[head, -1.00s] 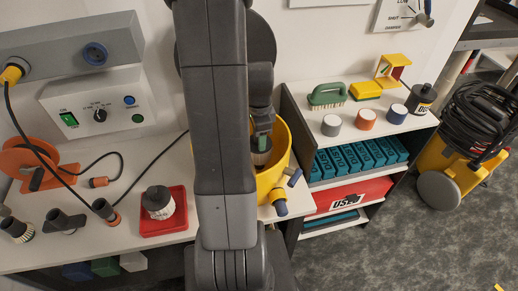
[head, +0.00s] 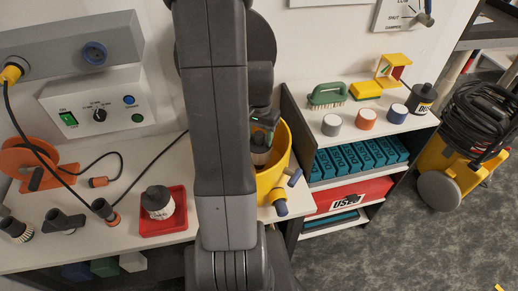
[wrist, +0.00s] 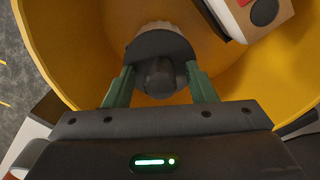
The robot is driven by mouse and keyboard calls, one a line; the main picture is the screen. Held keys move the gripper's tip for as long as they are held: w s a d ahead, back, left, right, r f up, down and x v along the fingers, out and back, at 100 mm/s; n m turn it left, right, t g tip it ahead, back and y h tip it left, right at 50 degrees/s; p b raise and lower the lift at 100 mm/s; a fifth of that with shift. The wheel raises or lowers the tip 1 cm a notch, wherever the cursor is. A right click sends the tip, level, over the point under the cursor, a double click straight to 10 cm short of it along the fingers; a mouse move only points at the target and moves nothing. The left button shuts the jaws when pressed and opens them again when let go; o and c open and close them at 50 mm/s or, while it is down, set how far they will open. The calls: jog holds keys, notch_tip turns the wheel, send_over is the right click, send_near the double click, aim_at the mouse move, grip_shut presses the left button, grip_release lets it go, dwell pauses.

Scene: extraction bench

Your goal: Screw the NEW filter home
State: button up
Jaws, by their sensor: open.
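A filter with a dark, knobbed cap and a pale ribbed body stands inside the yellow drum (head: 277,178). In the wrist view I see its dark cap (wrist: 160,62); in the head view the filter (head: 260,157) is partly hidden by my arm. My gripper (wrist: 160,78) is open, with one green finger on each side of the cap's knob. In the head view my gripper (head: 264,125) is over the drum. Another pale filter with a dark top (head: 158,202) sits in a red tray (head: 160,226) on the bench. I cannot read its label.
The drum wall (wrist: 75,45) curves close around my gripper. A pale box with a black disc (wrist: 264,12) is near its upper right. Hose ends (head: 103,208) lie on the bench at left. A shelf at right holds a green brush (head: 327,96) and several coloured round pieces.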

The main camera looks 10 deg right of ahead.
jog(key=n, duration=0.8)
jog(key=shift+n, duration=0.3)
jog(key=n, duration=0.8)
jog(key=shift+n, duration=0.4)
jog(key=shift+c, duration=0.2)
